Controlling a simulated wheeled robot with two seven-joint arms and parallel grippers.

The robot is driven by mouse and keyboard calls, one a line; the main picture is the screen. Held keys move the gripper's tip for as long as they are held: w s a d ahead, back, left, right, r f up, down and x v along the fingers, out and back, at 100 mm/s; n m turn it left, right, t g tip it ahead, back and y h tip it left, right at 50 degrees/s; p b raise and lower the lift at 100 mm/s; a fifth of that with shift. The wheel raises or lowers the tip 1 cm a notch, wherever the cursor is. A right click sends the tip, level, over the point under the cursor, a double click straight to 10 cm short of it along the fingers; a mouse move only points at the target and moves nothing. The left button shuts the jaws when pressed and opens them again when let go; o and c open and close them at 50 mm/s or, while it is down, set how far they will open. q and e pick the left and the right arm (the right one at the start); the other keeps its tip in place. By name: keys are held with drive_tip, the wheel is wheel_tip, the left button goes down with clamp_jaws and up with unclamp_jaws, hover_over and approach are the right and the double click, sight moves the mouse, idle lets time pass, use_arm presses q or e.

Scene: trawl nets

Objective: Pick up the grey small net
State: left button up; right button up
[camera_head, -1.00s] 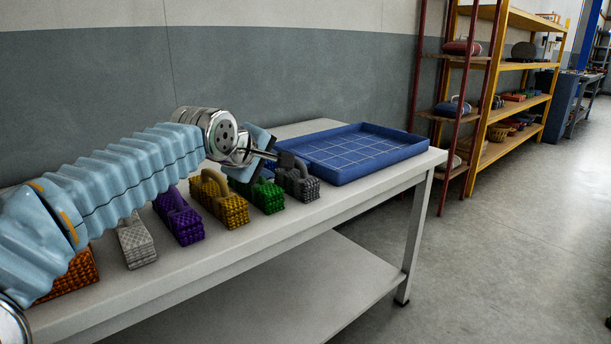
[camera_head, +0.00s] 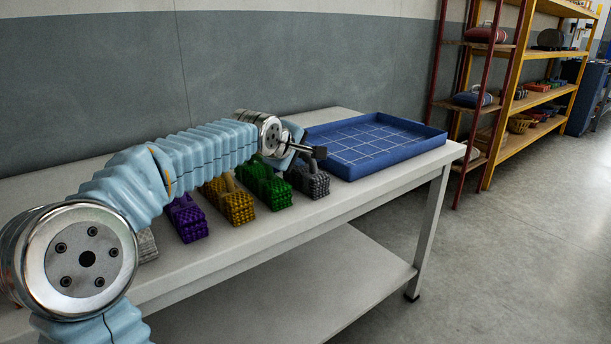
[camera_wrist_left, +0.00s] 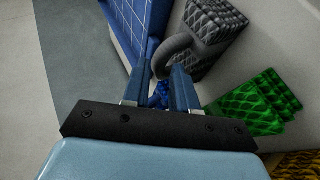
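The dark grey small net (camera_head: 312,184), a knobbly block with a loop handle, sits on the table at the right end of the row of nets, beside the blue tray. My left gripper (camera_head: 316,152) is just above it in the head view. In the left wrist view the grey net (camera_wrist_left: 215,28) lies ahead, its handle (camera_wrist_left: 175,48) close to the fingertips. The left gripper (camera_wrist_left: 160,72) is open there, its two blue fingers apart. I cannot tell whether the handle lies between them. My right gripper is in neither view.
The green net (camera_head: 265,188) stands close to the grey one, then the yellow (camera_head: 232,205), purple (camera_head: 187,222) and light grey (camera_head: 147,246) nets. A bit of blue (camera_wrist_left: 160,95) shows between the fingers. The gridded blue tray (camera_head: 438,140) fills the table's right end.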

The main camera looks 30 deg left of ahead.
use_arm(q)
drive_tip(key=x, duration=0.2)
drive_tip(key=shift+w+f, duration=0.15)
drive_tip(key=shift+w, duration=0.1)
clamp_jaws()
